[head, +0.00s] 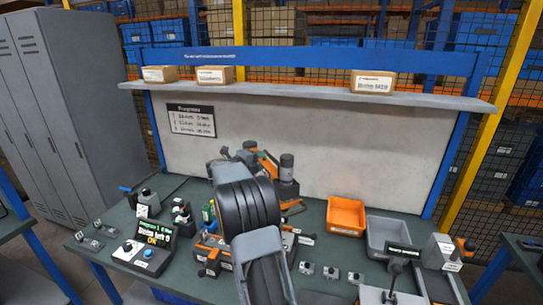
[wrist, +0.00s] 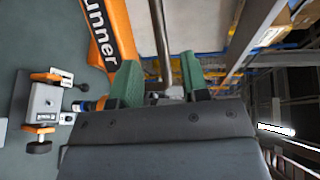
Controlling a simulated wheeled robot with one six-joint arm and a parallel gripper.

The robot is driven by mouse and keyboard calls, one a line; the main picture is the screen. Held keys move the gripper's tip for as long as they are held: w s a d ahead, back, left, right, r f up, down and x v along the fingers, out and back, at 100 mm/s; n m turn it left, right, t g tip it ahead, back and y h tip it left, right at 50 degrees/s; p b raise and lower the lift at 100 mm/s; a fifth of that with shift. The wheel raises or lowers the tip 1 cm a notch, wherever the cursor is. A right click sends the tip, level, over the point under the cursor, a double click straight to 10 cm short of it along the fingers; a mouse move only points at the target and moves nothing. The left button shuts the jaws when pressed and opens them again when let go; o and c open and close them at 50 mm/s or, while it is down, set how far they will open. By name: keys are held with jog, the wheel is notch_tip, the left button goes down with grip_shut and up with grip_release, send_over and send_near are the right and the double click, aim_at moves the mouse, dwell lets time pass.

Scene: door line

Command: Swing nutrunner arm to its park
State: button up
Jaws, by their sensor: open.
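The nutrunner arm (head: 266,163) shows in the head view as an orange boom with a dark grey upright cylinder, partly hidden behind my own arm. In the wrist view its orange boom (wrist: 106,32) carries white lettering ending in "unner". My gripper (wrist: 158,74) has two green fingers, spread apart. A thin grey metal rod (wrist: 160,35) runs down in the picture between the fingers, with a visible space on the right side. I cannot tell whether either finger touches it. My gripper cannot be made out clearly in the head view. The park is not clearly identifiable.
The green bench top carries a control box with a lit display (head: 154,232), an orange bin (head: 346,215) and a grey bin (head: 388,235). A clamp fixture (wrist: 42,103) shows in the wrist view. A shelf (head: 310,91) with cartons spans above the back panel.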

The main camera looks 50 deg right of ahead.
aim_at(270, 158)
jog(key=shift+w+d+f+p, duration=0.1)
jog(key=shift+d+f+p, duration=0.15)
jog(key=shift+d, duration=0.9)
jog(key=shift+d+f+p, duration=0.2)
jog(key=shift+d+p, duration=0.2)
jog(key=shift+d, duration=0.8)
jog(key=shift+w+d+f+p, duration=0.1)
jog(key=shift+d+f+p, duration=0.15)
jog(key=shift+d, duration=0.9)
grip_shut()
